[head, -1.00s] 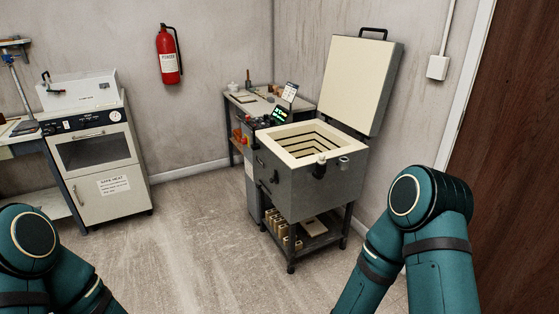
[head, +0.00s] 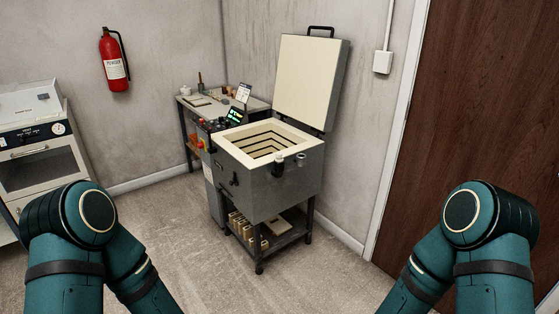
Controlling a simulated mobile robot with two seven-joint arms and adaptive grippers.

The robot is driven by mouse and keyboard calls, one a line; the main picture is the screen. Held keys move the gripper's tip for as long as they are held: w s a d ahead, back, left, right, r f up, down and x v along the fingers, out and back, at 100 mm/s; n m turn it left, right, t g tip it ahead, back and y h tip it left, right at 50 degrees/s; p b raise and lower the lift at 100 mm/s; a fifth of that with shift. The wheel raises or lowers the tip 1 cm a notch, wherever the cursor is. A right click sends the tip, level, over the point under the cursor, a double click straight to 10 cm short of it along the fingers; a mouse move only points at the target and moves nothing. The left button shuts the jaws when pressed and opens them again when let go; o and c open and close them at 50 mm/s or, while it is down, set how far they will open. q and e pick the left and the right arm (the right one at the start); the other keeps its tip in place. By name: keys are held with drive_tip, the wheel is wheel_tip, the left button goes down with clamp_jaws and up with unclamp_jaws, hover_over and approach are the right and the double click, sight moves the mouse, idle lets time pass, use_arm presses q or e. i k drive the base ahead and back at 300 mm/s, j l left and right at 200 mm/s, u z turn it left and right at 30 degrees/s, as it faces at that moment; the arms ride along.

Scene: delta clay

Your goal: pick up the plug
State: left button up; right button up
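I cannot make out for certain which thing is the plug. The open kiln (head: 262,180) stands in the middle of the head view, its lid (head: 306,82) raised. On the kiln's front rim are a small dark fitting with a light top (head: 279,164) and a small grey cylinder (head: 301,160); both are too small to identify. Both my arms show at the lower left and lower right, bent at the joint, but neither gripper is in view.
A workbench (head: 189,98) with small items stands behind the kiln. Below the kiln, a shelf (head: 285,238) holds several pale blocks. A white oven (head: 40,160) stands at left, a fire extinguisher (head: 114,62) hangs on the wall, and a brown door (head: 480,110) is at right. Floor before the kiln is clear.

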sight(278, 158)
drive_tip(key=i+j+z, duration=0.3)
drive_tip(key=i, duration=0.3)
drive_tip(key=i+j+z, duration=0.35)
drive_tip(key=i+j, duration=0.15)
drive_tip(key=j, duration=0.15)
